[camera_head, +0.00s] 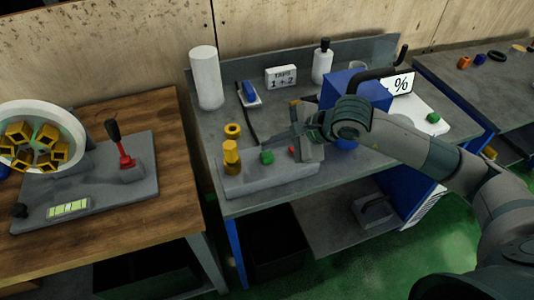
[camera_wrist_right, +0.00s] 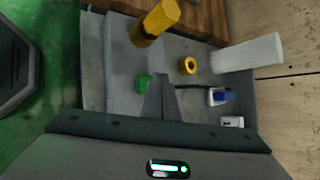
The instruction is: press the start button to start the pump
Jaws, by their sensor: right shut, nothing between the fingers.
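A green button (camera_head: 267,157) sits on top of a low grey control box (camera_head: 285,174) on the middle bench. A small red button (camera_head: 292,150) is to its right and a yellow knob (camera_head: 231,152) to its left. My right gripper (camera_head: 277,138) reaches in from the right, shut and empty, with its fingers over the control box near the green button. In the right wrist view the green button (camera_wrist_right: 143,82) shows just left of the fingertips (camera_wrist_right: 158,78); whether they touch is unclear. The red button is hidden there. My left gripper is out of view.
A white cylinder (camera_head: 206,78), a yellow ring (camera_head: 233,131), a sign (camera_head: 281,77), a white bottle (camera_head: 322,62) and a blue machine (camera_head: 370,90) stand on the bench. A wooden table (camera_head: 160,110) with a red-based lever (camera_head: 126,160) is at left.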

